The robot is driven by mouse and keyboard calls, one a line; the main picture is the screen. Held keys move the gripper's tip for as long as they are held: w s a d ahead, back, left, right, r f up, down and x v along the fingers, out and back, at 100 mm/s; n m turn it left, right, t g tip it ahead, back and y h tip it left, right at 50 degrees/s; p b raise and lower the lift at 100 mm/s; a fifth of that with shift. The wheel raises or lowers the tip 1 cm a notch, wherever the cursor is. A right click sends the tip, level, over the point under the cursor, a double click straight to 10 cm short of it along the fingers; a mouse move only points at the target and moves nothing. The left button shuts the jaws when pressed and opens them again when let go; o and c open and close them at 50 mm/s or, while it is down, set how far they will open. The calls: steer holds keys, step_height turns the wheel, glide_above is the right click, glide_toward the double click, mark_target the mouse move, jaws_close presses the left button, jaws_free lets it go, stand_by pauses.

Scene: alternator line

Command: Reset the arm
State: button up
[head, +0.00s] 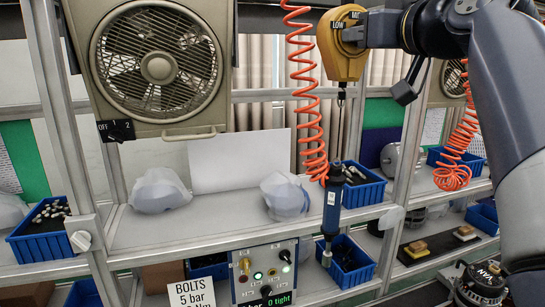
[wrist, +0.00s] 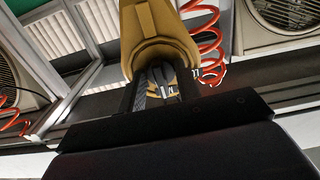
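My arm comes in from the right in the head view. My gripper (head: 358,35) is up at the right side of the yellow tool balancer (head: 342,50), by its dial marked LOW and MID.
A blue power tool (head: 332,210) hangs below the balancer beside a coiled orange hose (head: 312,90). A box fan (head: 150,65) is at the upper left. The shelf (head: 225,215) carries wrapped parts and blue bins (head: 362,190). A control box (head: 265,275) stands at the bottom.

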steer(key=n, duration=0.5)
steer(key=n+b, duration=0.1)
steer(key=n, duration=0.4)
steer(key=shift+s+d+n, duration=0.1)
steer(key=shift+s+n, duration=0.1)
steer(key=shift+n, duration=0.2)
